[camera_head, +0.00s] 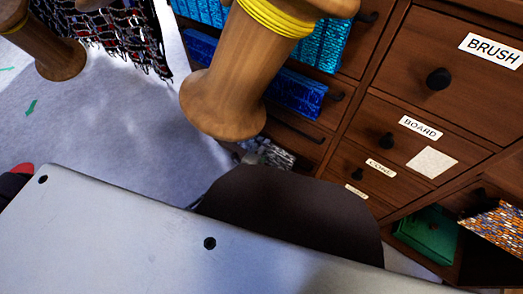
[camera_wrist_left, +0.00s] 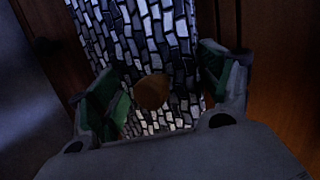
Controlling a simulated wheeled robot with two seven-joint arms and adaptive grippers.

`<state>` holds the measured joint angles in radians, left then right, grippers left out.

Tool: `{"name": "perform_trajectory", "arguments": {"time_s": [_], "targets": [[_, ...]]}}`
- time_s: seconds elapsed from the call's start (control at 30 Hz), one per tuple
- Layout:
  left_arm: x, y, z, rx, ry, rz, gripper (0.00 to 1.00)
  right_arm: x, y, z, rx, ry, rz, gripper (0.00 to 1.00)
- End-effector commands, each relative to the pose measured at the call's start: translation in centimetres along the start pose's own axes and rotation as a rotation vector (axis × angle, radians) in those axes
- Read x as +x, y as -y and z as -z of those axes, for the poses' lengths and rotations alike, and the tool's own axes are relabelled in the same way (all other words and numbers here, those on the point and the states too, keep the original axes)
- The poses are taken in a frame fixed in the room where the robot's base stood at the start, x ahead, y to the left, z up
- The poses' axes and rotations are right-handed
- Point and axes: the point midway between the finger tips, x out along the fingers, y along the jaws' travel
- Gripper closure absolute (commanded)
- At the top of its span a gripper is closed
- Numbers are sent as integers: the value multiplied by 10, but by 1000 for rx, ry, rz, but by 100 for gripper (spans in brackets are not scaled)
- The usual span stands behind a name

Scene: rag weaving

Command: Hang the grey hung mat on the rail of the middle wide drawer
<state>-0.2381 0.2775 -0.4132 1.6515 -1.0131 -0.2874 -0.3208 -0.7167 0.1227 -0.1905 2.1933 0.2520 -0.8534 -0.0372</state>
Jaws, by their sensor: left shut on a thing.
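The grey mat (camera_head: 272,153), a block weave of greys and white, shows low at the drawer fronts in the head view. It fills the middle of the left wrist view (camera_wrist_left: 150,35). My left gripper (camera_wrist_left: 160,95) is shut on it, with a green-padded finger on each side. In the head view only a small part of what looks like this gripper shows at the mat's left end. A bare dark rail (camera_head: 296,128) crosses the wide drawer just above the mat. Its left end is hidden by a wooden spool. My right gripper is out of view.
The wooden spool (camera_head: 222,95) blocks the upper middle of the head view. Blue mats (camera_head: 298,92) hang on the wide drawers above. Narrow labelled drawers (camera_head: 475,75) with knobs stand at right. A green box (camera_head: 427,235) sits low right. Pale floor (camera_head: 125,125) lies open at left.

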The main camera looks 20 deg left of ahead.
Motion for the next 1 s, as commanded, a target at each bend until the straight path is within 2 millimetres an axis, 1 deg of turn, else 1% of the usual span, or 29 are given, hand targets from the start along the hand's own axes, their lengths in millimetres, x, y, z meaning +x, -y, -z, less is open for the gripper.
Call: {"name": "perform_trajectory", "arguments": {"time_s": [0.03, 0.07, 0.2, 0.3, 0.4, 0.63, 0.7, 0.73, 0.8, 0.83, 0.87, 0.9, 1.0], "targets": [[1, 1, 0, -1, 0, 2, 53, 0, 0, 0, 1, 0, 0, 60], [1, 2, 0, -1, 0, 2, 24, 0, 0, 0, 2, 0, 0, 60], [1, 2, 0, -1, 0, 3, 42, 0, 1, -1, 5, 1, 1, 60], [1, 3, 0, -1, 0, 5, 53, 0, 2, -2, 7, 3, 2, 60], [1, 3, 0, -2, 0, 5, 53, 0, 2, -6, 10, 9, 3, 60], [0, 7, 0, -3, 0, 6, 54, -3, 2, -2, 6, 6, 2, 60], [0, 9, 0, -3, 0, 7, 65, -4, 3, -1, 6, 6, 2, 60], [0, 10, 0, -3, 0, 7, 66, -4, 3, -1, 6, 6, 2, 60], [-1, 12, 0, -3, 0, 8, 79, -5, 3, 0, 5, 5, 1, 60], [-1, 12, 0, -3, 0, 9, 80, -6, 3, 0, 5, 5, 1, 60], [-1, 13, 0, -3, 0, 9, 88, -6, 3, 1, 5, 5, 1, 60], [-1, 14, 0, -4, 0, 10, 90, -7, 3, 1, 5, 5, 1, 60], [-1, 18, 0, -4, -1, 12, 91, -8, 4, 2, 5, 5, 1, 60]]}}
